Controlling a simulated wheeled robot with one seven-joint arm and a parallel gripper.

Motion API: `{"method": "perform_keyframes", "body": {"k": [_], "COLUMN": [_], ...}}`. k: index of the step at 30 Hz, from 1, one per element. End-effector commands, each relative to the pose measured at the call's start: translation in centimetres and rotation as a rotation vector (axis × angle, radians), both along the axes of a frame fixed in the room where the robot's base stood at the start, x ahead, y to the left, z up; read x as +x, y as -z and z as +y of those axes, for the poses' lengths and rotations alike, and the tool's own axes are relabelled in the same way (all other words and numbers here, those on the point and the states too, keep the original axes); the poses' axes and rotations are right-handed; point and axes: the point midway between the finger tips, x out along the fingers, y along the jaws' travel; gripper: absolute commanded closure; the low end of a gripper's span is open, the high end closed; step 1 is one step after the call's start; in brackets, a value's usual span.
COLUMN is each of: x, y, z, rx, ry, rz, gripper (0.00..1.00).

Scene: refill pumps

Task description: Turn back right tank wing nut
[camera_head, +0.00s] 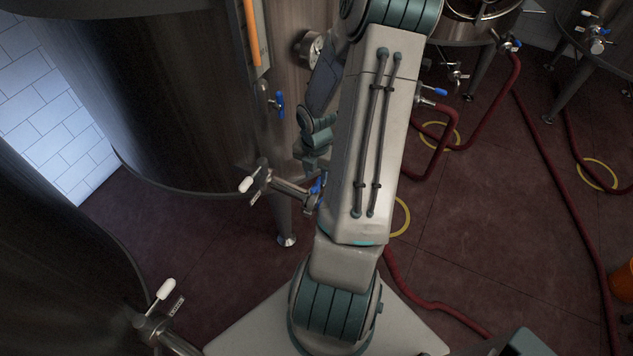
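My gripper (316,162) points down beside the large steel tank (165,85), partly hidden by my pale arm link. It is just above a steel valve fitting (290,190) with a white-tipped handle (246,184) and a blue part (318,186) close below the gripper. I cannot tell whether it touches the blue part or whether its fingers are open. Another blue handle (279,104) sits higher on the tank, left of my wrist. Which piece is the wing nut is too small to tell.
Other tanks stand at the upper right (480,28) and far left (45,260). A white-handled valve (163,292) juts out at the lower left. Red hoses (545,160) and yellow rings (598,174) lie on the dark red floor. A tank leg (285,225) stands below the fitting.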

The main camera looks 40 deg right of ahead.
Motion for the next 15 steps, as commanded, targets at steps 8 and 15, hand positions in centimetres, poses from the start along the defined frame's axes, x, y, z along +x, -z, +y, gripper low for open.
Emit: {"method": "perform_keyframes", "body": {"k": [8, 15], "x": [0.0, 0.0], "y": [3.4, 3.7], "z": [0.0, 0.0], "rx": [0.001, -0.001], "ry": [0.0, 0.0], "rz": [0.001, 0.0], "gripper": [0.67, 0.67]}}
